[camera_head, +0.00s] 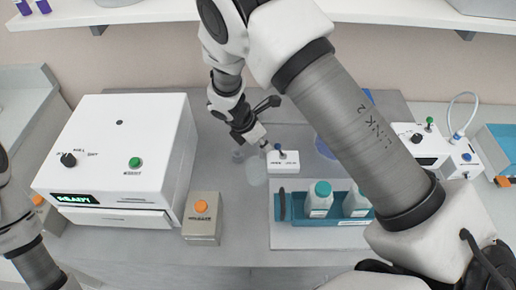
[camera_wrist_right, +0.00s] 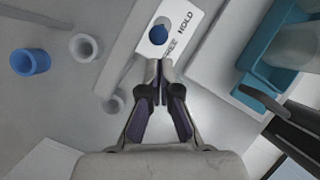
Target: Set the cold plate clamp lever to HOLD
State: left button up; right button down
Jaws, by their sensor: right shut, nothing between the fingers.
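The clamp lever unit is a small white box (camera_head: 284,164) with a dark blue knob (camera_head: 280,147), behind the teal bottle tray. In the right wrist view the box (camera_wrist_right: 180,18) carries the word HOLD and a second word, partly hidden, nearer my fingers. Its round blue knob (camera_wrist_right: 158,34) is seen from above; I cannot tell clearly which word it is set to. My right gripper (camera_head: 264,144) is shut and empty beside the box. In the wrist view its fingertips (camera_wrist_right: 159,66) are together just short of the knob, apparently apart from it. My left gripper is not in view.
The teal tray (camera_head: 298,212) holds white bottles (camera_head: 320,198) on a pale plate (camera_head: 290,237). A white machine (camera_head: 115,150) and a box with an orange button (camera_head: 201,218) stand left. A blue cup (camera_wrist_right: 30,61) and small round holders (camera_wrist_right: 84,47) lie left of my fingers.

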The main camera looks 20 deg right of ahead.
jog(key=shift+b+x, duration=0.35)
jog(key=shift+x, duration=0.5)
jog(key=shift+w+d+f, duration=0.15)
jog(key=shift+d+f, duration=0.05)
jog(key=shift+f, duration=0.05)
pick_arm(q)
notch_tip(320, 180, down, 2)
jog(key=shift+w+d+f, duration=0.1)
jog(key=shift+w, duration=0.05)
pick_arm(e)
jog(key=shift+r, duration=0.2)
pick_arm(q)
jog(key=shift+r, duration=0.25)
